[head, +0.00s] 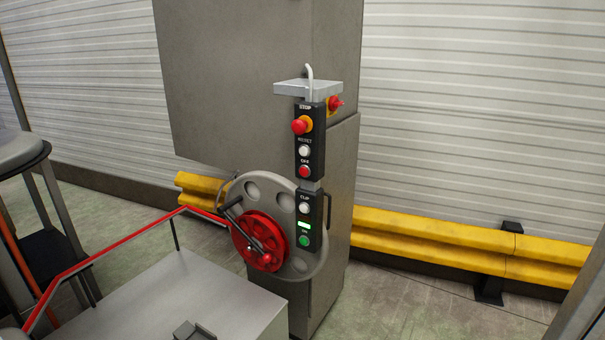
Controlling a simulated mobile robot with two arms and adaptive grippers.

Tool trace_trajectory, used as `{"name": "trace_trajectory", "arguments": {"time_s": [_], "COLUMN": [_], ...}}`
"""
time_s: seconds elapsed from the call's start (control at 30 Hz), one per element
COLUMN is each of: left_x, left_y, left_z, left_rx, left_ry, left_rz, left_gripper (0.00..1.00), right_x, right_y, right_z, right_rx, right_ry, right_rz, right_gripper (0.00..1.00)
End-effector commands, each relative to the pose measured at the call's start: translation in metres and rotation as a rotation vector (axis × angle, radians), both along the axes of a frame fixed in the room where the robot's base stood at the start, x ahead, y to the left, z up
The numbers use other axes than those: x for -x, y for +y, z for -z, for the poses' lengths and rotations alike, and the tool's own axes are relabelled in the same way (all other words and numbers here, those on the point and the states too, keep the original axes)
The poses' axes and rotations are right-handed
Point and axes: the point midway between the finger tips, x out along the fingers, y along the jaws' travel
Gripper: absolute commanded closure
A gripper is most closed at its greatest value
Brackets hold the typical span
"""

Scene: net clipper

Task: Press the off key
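The off key is a small red button (303,171) at the bottom of the upper black control box (311,140), under a label reading OFF. Above it on the same box are a white reset button (304,151) and a red stop knob (301,125) on a yellow ring. A lower black box (309,235) carries a white clip button (304,208), a lit green display (304,225) and a green on button (304,241). Neither of my grippers is in the head view. Nothing covers the off key.
A grey wheel with a red hub and crank (260,241) stands left of the lower box. A metal table (190,295) with a red rail (110,250) is in front. A yellow barrier (430,240) runs behind. Open floor (400,305) lies to the right.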

Motion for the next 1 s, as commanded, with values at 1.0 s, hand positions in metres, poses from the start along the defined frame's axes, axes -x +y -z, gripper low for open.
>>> {"name": "trace_trajectory", "arguments": {"time_s": [1.0], "left_x": [0.0009], "left_y": [-0.0002], "left_z": [0.0002], "left_rx": [0.000], "left_ry": [0.002], "left_rz": [0.002], "left_gripper": [1.00], "right_x": [-0.0005], "right_y": [0.0040], "right_z": [0.0000], "right_rx": [-0.004], "right_ry": [-0.001], "right_rz": [0.001], "right_gripper": [1.00]}}
